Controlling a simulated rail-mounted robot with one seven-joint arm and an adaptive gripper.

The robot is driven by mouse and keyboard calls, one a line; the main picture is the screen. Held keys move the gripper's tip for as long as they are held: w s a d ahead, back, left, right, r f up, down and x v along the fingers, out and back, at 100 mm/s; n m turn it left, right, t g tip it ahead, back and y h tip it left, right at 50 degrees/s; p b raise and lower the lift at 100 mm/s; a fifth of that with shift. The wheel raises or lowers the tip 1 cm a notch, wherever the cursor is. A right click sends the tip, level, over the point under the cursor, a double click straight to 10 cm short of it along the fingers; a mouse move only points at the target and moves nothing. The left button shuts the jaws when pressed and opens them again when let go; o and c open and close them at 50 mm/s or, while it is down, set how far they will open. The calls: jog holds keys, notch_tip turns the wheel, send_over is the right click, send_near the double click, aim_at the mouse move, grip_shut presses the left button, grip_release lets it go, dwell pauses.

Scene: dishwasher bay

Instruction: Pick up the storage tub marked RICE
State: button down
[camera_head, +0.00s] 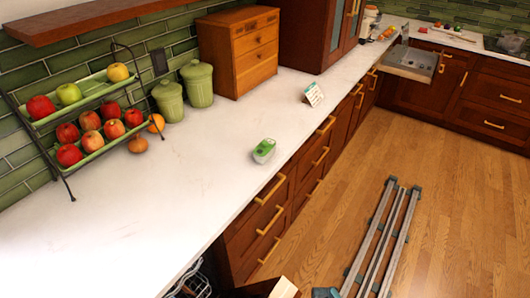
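A small tub-like container (264,151), white and green, sits alone on the white counter near its front edge. Any lettering on it is too small to read, so I cannot tell if it is marked RICE. Two green lidded canisters, a front one (168,101) and a back one (198,86), stand against the tiled wall; I see no readable label on them. My gripper is not in view.
A wire rack (70,188) of apples stands at left, with loose fruit (138,144) beside it. A wooden drawer box (239,52) and a small card (313,94) stand farther along. The counter (130,220) is clear around the small container. A far drawer (411,63) is open.

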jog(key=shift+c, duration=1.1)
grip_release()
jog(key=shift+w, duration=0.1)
